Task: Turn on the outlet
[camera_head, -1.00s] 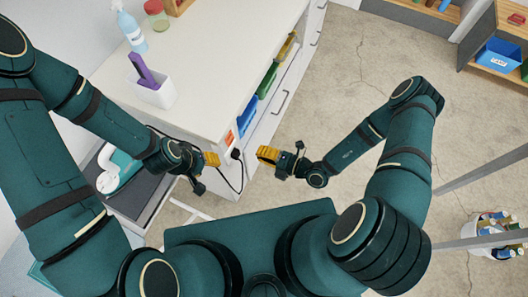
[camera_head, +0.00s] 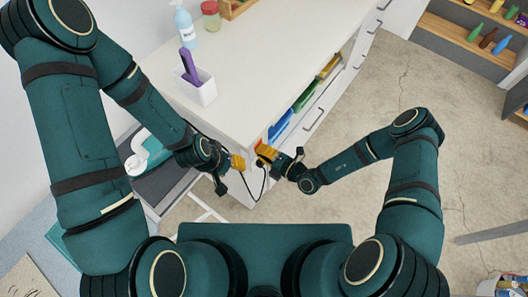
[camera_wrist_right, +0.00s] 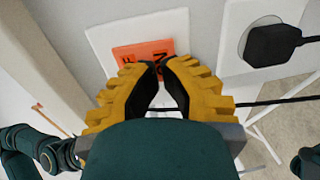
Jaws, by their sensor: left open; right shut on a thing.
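In the right wrist view, a white outlet plate (camera_wrist_right: 105,38) carries an orange switch (camera_wrist_right: 138,54) with dark lettering, only partly readable. A separate white socket plate (camera_wrist_right: 240,18) to its right holds a black plug (camera_wrist_right: 270,43). My right gripper (camera_wrist_right: 160,68) has its yellow fingertips together at the orange switch, hiding its lower right part. What lies between the tips is hidden. In the head view my right gripper (camera_head: 262,152) is at the counter's near end. My left gripper (camera_head: 240,163) is open and empty just left of it, apart from the outlet.
A white counter (camera_head: 255,65) holds a spray bottle (camera_head: 184,25), a jar (camera_head: 211,14) and a white cup (camera_head: 202,92) with a purple item. A black cable (camera_head: 264,184) hangs by the grippers. Open floor (camera_head: 375,95) lies to the right.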

